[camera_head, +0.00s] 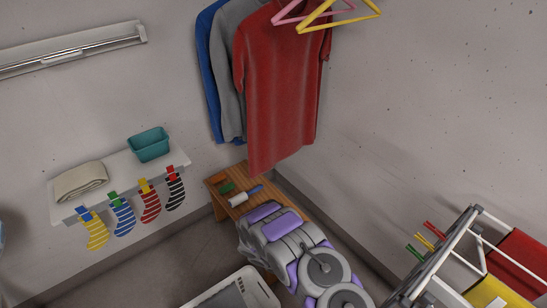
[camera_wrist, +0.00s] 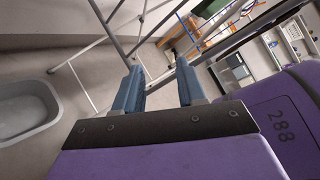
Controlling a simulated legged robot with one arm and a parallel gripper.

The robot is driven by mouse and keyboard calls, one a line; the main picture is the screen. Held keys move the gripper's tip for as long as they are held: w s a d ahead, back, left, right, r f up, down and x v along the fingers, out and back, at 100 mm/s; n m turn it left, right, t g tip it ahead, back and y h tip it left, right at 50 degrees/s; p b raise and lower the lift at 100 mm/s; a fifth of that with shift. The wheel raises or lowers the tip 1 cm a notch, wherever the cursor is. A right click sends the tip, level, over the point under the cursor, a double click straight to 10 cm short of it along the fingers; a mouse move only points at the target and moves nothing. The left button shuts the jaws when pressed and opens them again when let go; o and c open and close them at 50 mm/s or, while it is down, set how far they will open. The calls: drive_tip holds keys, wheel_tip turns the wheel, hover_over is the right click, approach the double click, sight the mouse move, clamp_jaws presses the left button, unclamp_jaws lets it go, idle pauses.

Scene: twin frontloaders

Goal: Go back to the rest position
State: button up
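My gripper (camera_wrist: 160,78) shows in the wrist view. Its two blue fingers stand apart with nothing between them, so it is open and empty. In the head view my purple and grey arm is at the bottom centre, in front of the wooden bench; the gripper's fingers cannot be made out there. In the wrist view, the metal tubes of a rack (camera_wrist: 93,95) cross behind the fingers, and I cannot tell how far off they are.
A wooden bench (camera_head: 218,205) with small items stands beneath hanging shirts (camera_head: 285,85). A white shelf (camera_head: 115,168) on the left wall carries hanging socks. A drying rack (camera_head: 445,262) is at lower right. A grey basin (camera_wrist: 52,92) sits on the floor.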

drive_tip(key=s+d+r+m+g+y, duration=0.1)
drive_tip(key=s+r+m+y, duration=0.25)
drive_tip(key=r+m, duration=0.6)
drive_tip(key=s+d+r+m+g+y, duration=0.1)
drive_tip(key=s+d+r+m+y, duration=0.25)
drive_tip(key=r, duration=1.15)
drive_tip(key=s+a+r+m+t+y, duration=0.2)
drive_tip(key=s+a+r+m+y, duration=0.2)
drive_tip(key=s, duration=0.4)
drive_tip(key=s+a+r+m+t+y, duration=0.3)
drive_tip(key=s+a+r+m+y, duration=0.1)
drive_tip(key=s+a+r+m, duration=0.2)
drive_tip(key=shift+s+a+r+m, duration=0.15)
drive_tip(key=shift+s+r+m, duration=0.3)
drive_tip(key=shift+s+m, duration=0.8)
